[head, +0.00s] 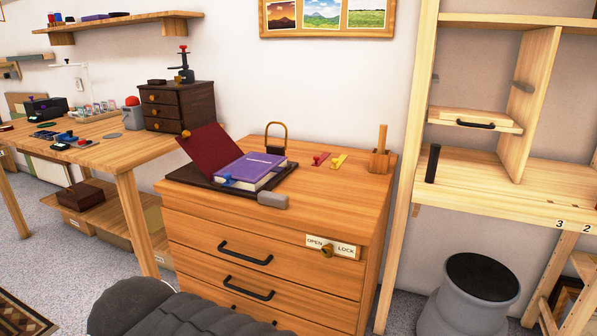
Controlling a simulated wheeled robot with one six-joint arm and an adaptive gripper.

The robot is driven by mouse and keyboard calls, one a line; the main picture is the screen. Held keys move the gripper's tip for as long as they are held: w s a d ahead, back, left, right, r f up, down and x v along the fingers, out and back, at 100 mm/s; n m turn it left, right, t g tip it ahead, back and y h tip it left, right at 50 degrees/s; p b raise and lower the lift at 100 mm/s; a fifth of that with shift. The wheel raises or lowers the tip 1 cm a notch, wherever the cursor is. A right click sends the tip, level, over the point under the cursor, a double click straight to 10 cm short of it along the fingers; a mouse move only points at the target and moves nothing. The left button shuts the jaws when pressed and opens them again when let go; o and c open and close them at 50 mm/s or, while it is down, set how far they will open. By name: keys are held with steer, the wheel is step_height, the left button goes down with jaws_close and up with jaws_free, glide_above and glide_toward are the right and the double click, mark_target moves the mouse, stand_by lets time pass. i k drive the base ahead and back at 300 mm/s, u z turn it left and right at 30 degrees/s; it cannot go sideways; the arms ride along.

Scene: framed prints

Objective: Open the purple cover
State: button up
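The purple cover (252,167) belongs to a book lying on a dark tray (200,181) on top of the wooden drawer cabinet (345,205). The cover lies flat and looks closed, with pale page edges along its front and right side. A blue piece (228,180) sits at the book's front left corner; whether it is fixed to the book I cannot tell. A dark red panel (211,153) stands tilted up behind the book's left side. My gripper is not in view.
A grey block (272,199) lies at the cabinet's front edge. A brass loop (276,136) stands behind the book. Red and yellow pieces (329,160) and a wooden holder (379,160) are to the right. A workbench (95,140) stands left, a grey stool (470,295) right.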

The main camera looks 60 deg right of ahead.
mark_target(251, 167)
steer(key=z, duration=1.8)
steer(key=i, duration=0.5)
